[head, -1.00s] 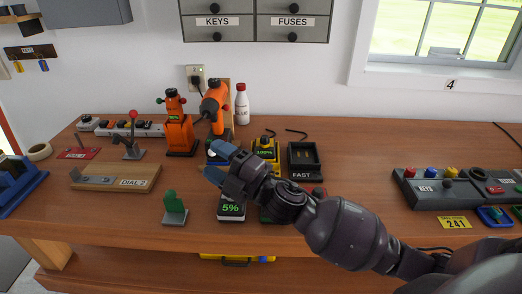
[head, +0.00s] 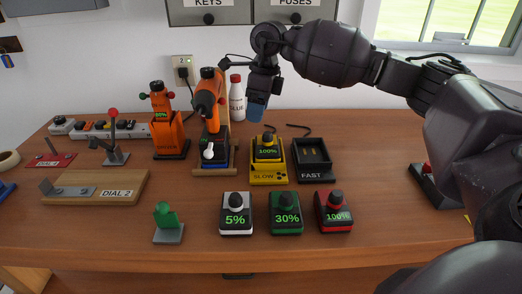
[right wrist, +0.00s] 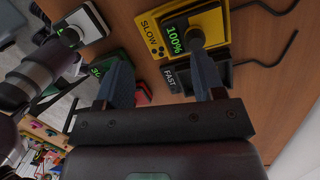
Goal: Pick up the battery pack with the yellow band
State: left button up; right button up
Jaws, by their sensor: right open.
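The battery pack with the yellow band (head: 267,150) sits upright in the yellow SLOW charger (head: 268,177), its screen reading 100%. It also shows in the right wrist view (right wrist: 178,35), beyond my fingertips. My right gripper (head: 257,112) is open and empty, its blue fingers pointing down, above and behind the charger. In the right wrist view the fingers of my right gripper (right wrist: 163,72) are spread with nothing between them. My left gripper is not in view.
Packs with white (head: 236,215), green (head: 286,215) and red (head: 333,213) bands stand in front. The empty FAST charger (head: 312,162) is right of SLOW. An orange drill (head: 209,105) stands close left; a glue bottle (head: 237,100) is behind.

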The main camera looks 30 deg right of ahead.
jog(key=h, duration=0.2)
send_near(267, 133)
jog(key=shift+w+d+f+m+b, duration=0.1)
jog(key=shift+d+f+m+b, duration=0.1)
jog(key=shift+m+b, duration=0.15)
notch_tip(267, 133, down, 4)
jog(key=shift+w+a+f, duration=0.1)
jog(key=shift+f, duration=3.05)
grip_shut()
